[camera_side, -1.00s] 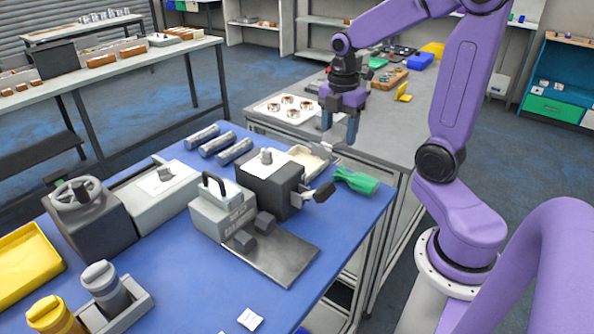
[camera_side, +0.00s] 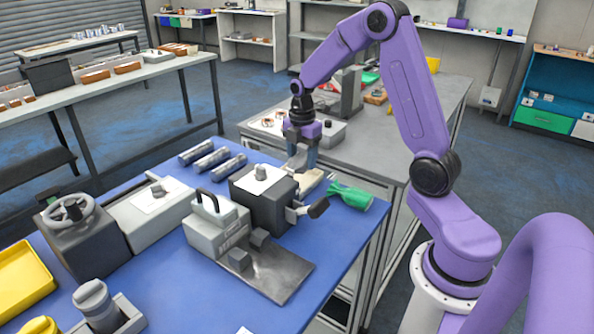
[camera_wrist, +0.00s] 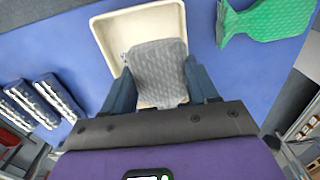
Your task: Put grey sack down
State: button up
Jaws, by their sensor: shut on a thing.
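The grey sack (camera_wrist: 158,72) is a textured, quilted-looking bag. In the wrist view it sits between the two blue fingers of my gripper (camera_wrist: 160,88), which is shut on it. In the side view my gripper (camera_side: 302,160) points down behind the dark grey box, and the tray (camera_side: 312,182) is partly hidden there. The sack is mostly hidden by the fingers in that view.
A green bag (camera_side: 350,195) lies just right of the tray. A dark grey box (camera_side: 262,195) with a side handle stands in front of it. Several silver rolls (camera_side: 211,160) lie to the left. A grey box with a black handle (camera_side: 214,225) stands nearer the camera.

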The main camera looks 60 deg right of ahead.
aim_at(298, 154)
jog(key=shift+w+d+f, duration=0.2)
jog(key=shift+w+f, duration=0.3)
jog(key=shift+f, duration=0.1)
jog(key=shift+w+d+f, duration=0.15)
jog(key=shift+w+f, duration=0.3)
jog(key=shift+f, duration=0.15)
jog(key=shift+w+f, duration=0.1)
jog(key=shift+f, duration=1.55)
jog(key=o, duration=1.5)
jog(key=shift+c, duration=0.2)
